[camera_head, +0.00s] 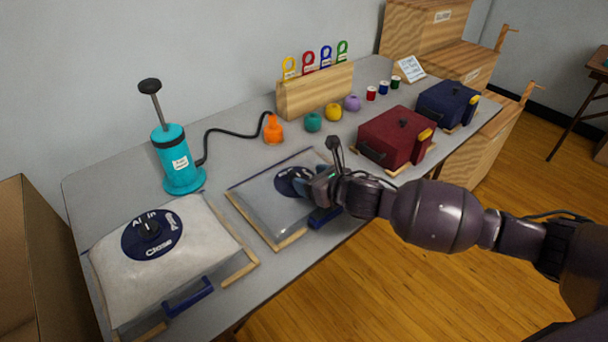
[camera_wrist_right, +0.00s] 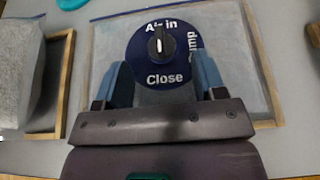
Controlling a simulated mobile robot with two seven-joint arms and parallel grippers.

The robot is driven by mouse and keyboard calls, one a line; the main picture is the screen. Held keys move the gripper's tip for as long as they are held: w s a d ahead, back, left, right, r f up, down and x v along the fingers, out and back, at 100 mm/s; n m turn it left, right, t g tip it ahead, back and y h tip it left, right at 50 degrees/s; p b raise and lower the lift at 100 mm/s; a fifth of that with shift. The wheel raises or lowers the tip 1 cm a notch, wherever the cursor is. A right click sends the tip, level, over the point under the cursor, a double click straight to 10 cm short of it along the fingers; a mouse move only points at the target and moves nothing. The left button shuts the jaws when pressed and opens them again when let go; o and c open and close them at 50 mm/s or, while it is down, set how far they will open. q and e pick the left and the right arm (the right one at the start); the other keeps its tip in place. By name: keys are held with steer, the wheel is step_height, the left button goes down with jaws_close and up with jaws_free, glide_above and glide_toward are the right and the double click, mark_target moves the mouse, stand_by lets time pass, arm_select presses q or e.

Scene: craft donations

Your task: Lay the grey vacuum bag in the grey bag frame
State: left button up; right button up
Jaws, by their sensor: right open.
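The grey vacuum bag (camera_head: 262,205) lies flat on the table in the middle, within a wooden-edged frame (camera_head: 248,217). Its round dark-blue valve disc with a black knob (camera_wrist_right: 162,44) shows clearly in the right wrist view and is partly hidden in the head view. The bag's grey surface (camera_wrist_right: 232,45) and the frame's wooden edge (camera_wrist_right: 266,75) also show there. My right gripper (camera_head: 310,184) is low over the bag. It is open, its blue fingers (camera_wrist_right: 163,78) on either side of the disc's lower part. I cannot tell whether they touch the bag. My left gripper is out of view.
A puffed whitish bag (camera_head: 180,255) lies at front left. A teal pump (camera_head: 175,155) stands behind, its black hose running to an orange nozzle (camera_head: 273,130). Red (camera_head: 395,138) and navy (camera_head: 445,103) packs sit right. Yarn balls (camera_head: 333,112) stand before a wooden block (camera_head: 315,92).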

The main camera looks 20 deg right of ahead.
steer(key=p+v, duration=0.1)
steer(key=v, duration=0.6)
steer(key=shift+s+r, duration=0.15)
steer(key=shift+s, duration=0.05)
steer(key=shift+s+f, duration=0.15)
steer(key=shift+f, duration=0.05)
steer(key=s+f+m, duration=0.1)
steer(key=s+m, duration=0.1)
steer(key=m, duration=0.1)
steer(key=s+a+f+m, duration=0.1)
steer(key=s+f+m, duration=0.1)
steer(key=m, duration=0.1)
steer(key=s+a+f+m, duration=0.1)
steer(key=s+f+m, duration=0.1)
steer(key=m, duration=0.1)
steer(key=shift+a+f+g, duration=0.1)
steer(key=shift+a+g, duration=0.15)
steer(key=shift+g, duration=0.15)
steer(key=s+d+f+m+h, duration=0.1)
steer(key=s+d+f+m, duration=0.1)
steer(key=s+m, duration=0.5)
steer(key=s+d+f+m+h, duration=0.1)
steer(key=s+f+m, duration=0.3)
steer(key=m, duration=0.9)
steer(key=s+d+f+m+g+h, duration=0.1)
steer(key=s+f+m, duration=0.3)
steer(key=s+m, duration=0.5)
steer(key=shift+s+d+m+h, duration=0.4)
steer(key=shift+s+d+h, duration=0.05)
steer(key=shift+d+h, duration=0.4)
